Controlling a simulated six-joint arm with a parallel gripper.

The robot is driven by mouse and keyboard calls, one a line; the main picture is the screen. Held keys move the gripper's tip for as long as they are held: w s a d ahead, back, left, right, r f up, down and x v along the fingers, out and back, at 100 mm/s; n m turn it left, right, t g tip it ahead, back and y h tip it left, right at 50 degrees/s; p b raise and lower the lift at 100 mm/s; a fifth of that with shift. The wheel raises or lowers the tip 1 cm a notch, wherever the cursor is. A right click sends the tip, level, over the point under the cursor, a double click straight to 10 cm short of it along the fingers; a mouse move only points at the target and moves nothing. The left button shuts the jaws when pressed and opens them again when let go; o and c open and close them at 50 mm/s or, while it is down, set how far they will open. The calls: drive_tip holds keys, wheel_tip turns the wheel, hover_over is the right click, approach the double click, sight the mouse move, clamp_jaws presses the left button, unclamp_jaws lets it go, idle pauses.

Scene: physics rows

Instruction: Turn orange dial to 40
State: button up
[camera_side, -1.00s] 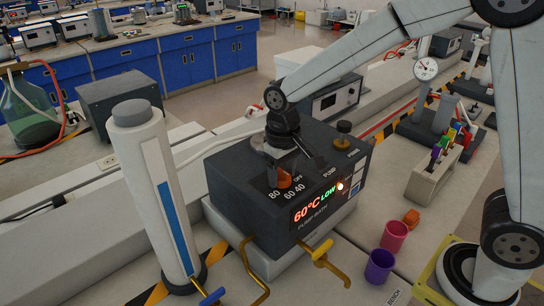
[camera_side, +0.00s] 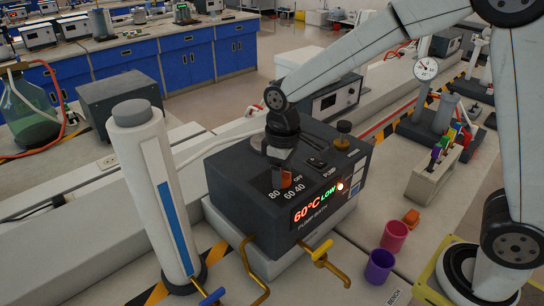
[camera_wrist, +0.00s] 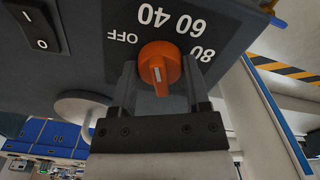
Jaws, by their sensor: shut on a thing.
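The orange dial (camera_wrist: 158,65) is on the dark top panel of the pump bath (camera_side: 235,185). My gripper (camera_wrist: 160,78) has a finger on each side of the dial and is shut on it. A pale line on the dial's face runs toward the gripper in the wrist view; I cannot tell which mark it stands at. The marks OFF, 40 (camera_wrist: 147,15), 60 and 80 lie around the dial's far side there. In the side view my gripper (camera_side: 281,165) points down and hides most of the dial (camera_side: 286,181). The display (camera_side: 313,204) reads 60°C LOW.
A rocker switch (camera_wrist: 36,28) and a black knob (camera_side: 343,133) are on the same box. Brass taps (camera_side: 322,258) stick out in front. A tall white cylinder (camera_side: 150,190) stands left. Pink (camera_side: 394,236) and purple (camera_side: 379,266) cups stand right.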

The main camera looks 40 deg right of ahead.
drive_tip(key=o, duration=1.3)
drive_tip(key=shift+r, duration=0.1)
drive_tip(key=shift+r, duration=3.85)
